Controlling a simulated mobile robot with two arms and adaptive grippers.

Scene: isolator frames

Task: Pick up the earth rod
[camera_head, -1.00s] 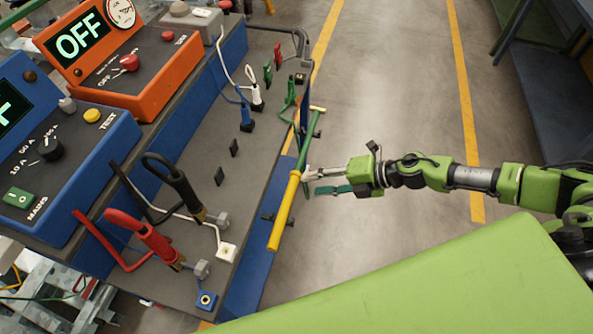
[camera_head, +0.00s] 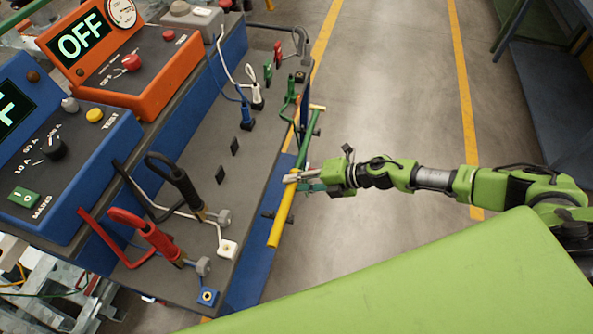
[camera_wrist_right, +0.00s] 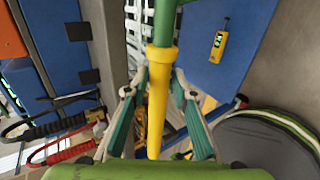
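The earth rod, yellow (camera_head: 281,222) in its lower part and green in its upper part, lies along the bench's right side, with a yellow crosspiece at its far end. My right gripper (camera_head: 294,178) reaches it from the right, near where green meets yellow. In the right wrist view the rod's yellow part (camera_wrist_right: 158,100) runs between the two fingers of my right gripper (camera_wrist_right: 155,88), which are spread with gaps on both sides. The gripper is open around the rod. My left gripper is in neither view.
The bench (camera_head: 205,165) carries an orange unit (camera_head: 150,75) showing OFF, a blue unit (camera_head: 100,145), black and red clamps (camera_head: 150,235), and several plugs and leads. Dark holders stick out along the bench's right side. The floor (camera_head: 385,90) to the right is clear.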

